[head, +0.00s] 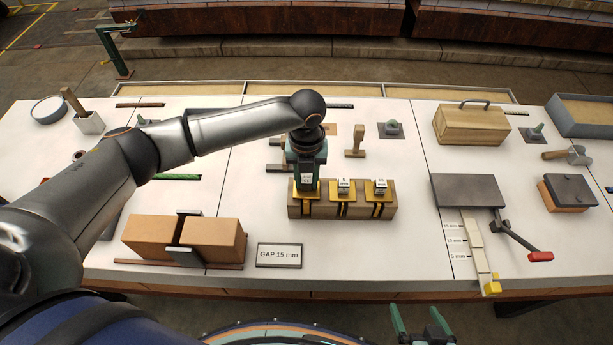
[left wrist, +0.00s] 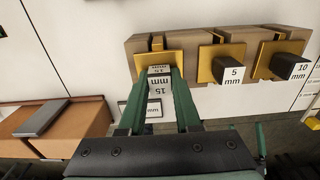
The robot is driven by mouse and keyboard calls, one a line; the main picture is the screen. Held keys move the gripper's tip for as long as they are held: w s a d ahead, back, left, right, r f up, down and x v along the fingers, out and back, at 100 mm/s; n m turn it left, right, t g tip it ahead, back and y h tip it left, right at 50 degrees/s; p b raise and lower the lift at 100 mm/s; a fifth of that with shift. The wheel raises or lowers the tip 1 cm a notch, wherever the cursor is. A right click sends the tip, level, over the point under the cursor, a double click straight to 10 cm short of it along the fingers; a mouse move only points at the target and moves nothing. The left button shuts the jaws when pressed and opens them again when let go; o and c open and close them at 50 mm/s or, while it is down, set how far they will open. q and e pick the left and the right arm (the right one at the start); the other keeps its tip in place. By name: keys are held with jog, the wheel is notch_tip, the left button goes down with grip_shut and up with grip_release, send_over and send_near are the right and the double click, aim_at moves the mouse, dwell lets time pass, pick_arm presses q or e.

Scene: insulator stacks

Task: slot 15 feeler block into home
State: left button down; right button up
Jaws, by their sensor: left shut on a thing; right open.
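The 15 mm feeler block (left wrist: 159,84) has a white labelled end and a yellow plate. My left gripper (head: 306,180) is shut on its labelled end, with green fingers on both sides in the left wrist view (left wrist: 160,88). The yellow plate lies at the leftmost place of the wooden rack (head: 345,212), which also shows in the left wrist view (left wrist: 132,48). I cannot tell how deep the block sits. The 5 mm block (left wrist: 233,75) and 10 mm block (left wrist: 290,67) stand in the other two places. My right gripper (head: 420,322) is open and empty at the bottom edge.
Two brown bricks (head: 216,238) with grey plates between them stand left of the rack, beside a "GAP 15 mm" sign (head: 279,255). A stepped gauge (head: 475,245) and red-handled tool (head: 540,256) lie to the right. White table (head: 370,265) is clear before the rack.

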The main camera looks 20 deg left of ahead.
pick_arm(q)
jog(key=shift+f, duration=0.35)
jog(key=c, duration=0.5)
grip_release()
notch_tip(320, 180, up, 13)
jog(key=shift+f, duration=0.2)
jog(key=shift+f, duration=0.1)
